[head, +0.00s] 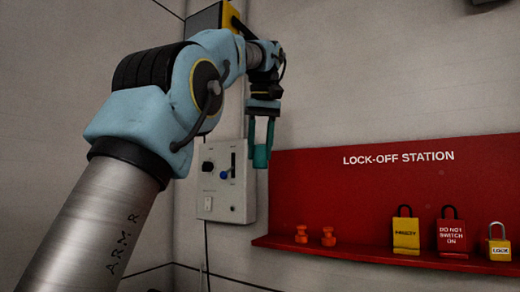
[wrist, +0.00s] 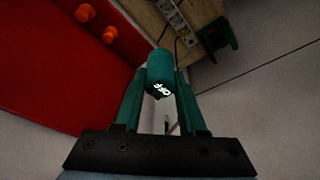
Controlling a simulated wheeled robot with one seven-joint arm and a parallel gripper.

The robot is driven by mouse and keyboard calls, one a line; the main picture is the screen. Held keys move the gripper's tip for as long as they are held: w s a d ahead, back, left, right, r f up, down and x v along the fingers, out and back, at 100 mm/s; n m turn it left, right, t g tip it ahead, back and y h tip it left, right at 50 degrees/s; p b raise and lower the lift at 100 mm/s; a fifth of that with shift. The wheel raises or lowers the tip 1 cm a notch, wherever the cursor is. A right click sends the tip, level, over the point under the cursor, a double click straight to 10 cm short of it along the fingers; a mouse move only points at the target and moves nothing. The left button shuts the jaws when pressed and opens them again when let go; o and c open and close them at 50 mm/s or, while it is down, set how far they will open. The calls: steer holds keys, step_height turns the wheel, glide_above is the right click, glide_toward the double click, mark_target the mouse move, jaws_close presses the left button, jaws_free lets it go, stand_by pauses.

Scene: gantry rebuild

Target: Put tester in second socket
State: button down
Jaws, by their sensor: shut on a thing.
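My gripper (head: 262,140) hangs fingers down in front of the wall, left of the red board. In the wrist view my gripper (wrist: 160,88) is shut on a teal, rounded piece with white letters like OFF, seemingly the tester (wrist: 160,68). The tester sits between the two fingertips; its far end is hidden. A pale socket strip (wrist: 178,22) lies on a wooden surface beyond and below, apart from the tester. Its individual sockets are small and partly cut off by the top edge, so I cannot tell the second one.
A red lock-off board (head: 370,180) has a shelf with several padlocks (head: 405,232) and two orange knobs (head: 301,234). A grey control box (head: 225,190) is on the wall behind my gripper. A dark green object (wrist: 217,37) stands beside the socket strip.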

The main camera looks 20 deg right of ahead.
steer(key=shift+s+a, duration=0.3)
steer(key=shift+s+a+f, duration=0.15)
steer(key=shift+s+a, duration=0.05)
steer(key=shift+a, duration=0.05)
steer(key=shift+w+f, duration=0.25)
steer(key=shift+f, duration=0.15)
steer(key=shift+s+a+f, duration=0.1)
steer(key=shift+a+f, duration=0.2)
steer(key=shift+f, duration=0.05)
steer(key=a+f, duration=1)
steer(key=f, duration=1.1)
steer(key=a+f, duration=1.1)
steer(key=f, duration=1.1)
steer(key=w+a+f+n, duration=0.1)
steer(key=a+f, duration=1)
steer(key=f, duration=1.1)
steer(key=shift+f, duration=0.2)
steer(key=shift+w+a, duration=0.1)
steer(key=shift+a, duration=0.05)
